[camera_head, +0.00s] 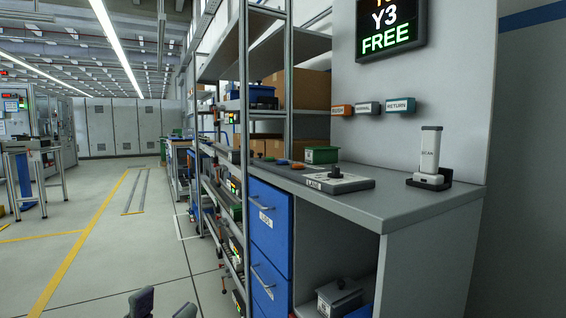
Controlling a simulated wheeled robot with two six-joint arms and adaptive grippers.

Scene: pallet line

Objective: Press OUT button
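I cannot make out a button marked OUT in this view. My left gripper (163,306) shows only as two dark fingertips at the bottom edge, left of the blue drawers. The fingertips are well apart with bare floor between them, so it is open and empty. It is below and left of the grey counter (400,205), touching nothing visible. My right gripper is not in view. A display (391,30) on the wall reads "Y3 FREE" in white and green.
Orange, grey and teal "RETURN" signs (400,106) are on the wall. The counter holds a flat grey unit (355,184) with a dark knob, a green box (321,155) and a white scanner (430,150) in a stand. Blue drawers (271,230) stand below.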

